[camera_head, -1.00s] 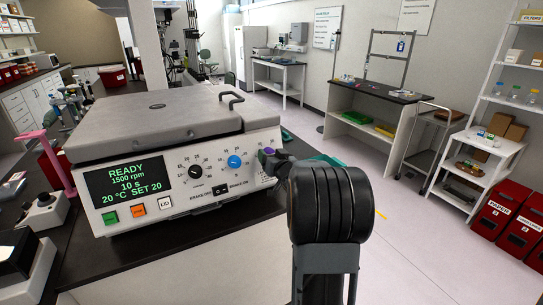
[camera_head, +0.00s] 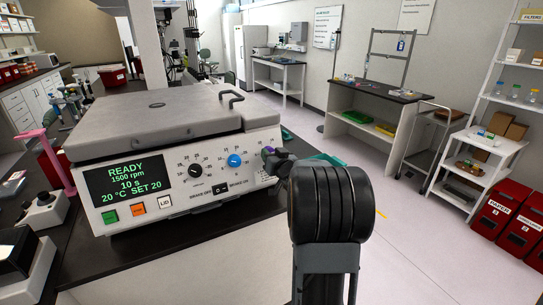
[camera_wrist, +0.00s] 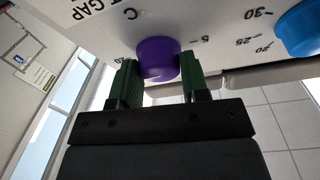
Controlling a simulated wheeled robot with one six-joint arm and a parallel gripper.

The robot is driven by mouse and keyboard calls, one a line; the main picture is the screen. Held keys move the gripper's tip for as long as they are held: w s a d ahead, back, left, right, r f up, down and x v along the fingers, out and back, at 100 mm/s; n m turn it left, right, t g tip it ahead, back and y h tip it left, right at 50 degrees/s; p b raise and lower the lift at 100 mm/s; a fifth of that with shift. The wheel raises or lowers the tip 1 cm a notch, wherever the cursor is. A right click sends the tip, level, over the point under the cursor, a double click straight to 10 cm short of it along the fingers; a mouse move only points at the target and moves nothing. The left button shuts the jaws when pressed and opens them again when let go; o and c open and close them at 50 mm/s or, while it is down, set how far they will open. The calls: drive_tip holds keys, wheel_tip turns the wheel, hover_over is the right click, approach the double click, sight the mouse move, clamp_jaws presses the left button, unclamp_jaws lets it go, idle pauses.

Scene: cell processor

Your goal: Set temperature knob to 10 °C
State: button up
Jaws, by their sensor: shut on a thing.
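The cell processor (camera_head: 170,150) is a white and grey benchtop machine with a closed lid. Its display (camera_head: 123,183) reads READY, 1500 rpm, 10 s, 20 °C SET 20. The purple temperature knob (camera_wrist: 158,59) sits between my gripper's (camera_wrist: 158,75) two green fingers in the wrist view, and the jaws are shut on it. In the head view only a bit of the purple knob (camera_head: 267,152) shows at the panel's right end; my arm hides most of it. The knob's pointer is not clearly visible.
A blue knob (camera_head: 235,161) and a black knob (camera_head: 195,171) are left of the purple one on the panel. Green, orange and white buttons (camera_head: 138,209) sit below the display. A pink stand (camera_head: 60,165) is left of the machine.

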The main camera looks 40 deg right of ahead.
drive_tip(key=n+g+y, duration=0.1)
drive_tip(key=n+y, duration=0.1)
drive_tip(key=n, duration=0.5)
drive_tip(key=n+y, duration=0.2)
drive_tip(key=n, duration=0.4)
drive_tip(key=n+g+y, duration=0.1)
drive_tip(key=n+y, duration=0.1)
drive_tip(key=n, duration=0.5)
drive_tip(key=shift+d+r+n+g, duration=0.15)
drive_tip(key=shift+n+g, duration=0.15)
drive_tip(key=n+g, duration=0.1)
drive_tip(key=n, duration=0.1)
drive_tip(key=n+p, duration=0.1)
drive_tip(key=n, duration=0.2)
drive_tip(key=shift+g, duration=0.4)
drive_tip(key=shift+n, duration=0.4)
drive_tip(key=o, duration=0.9)
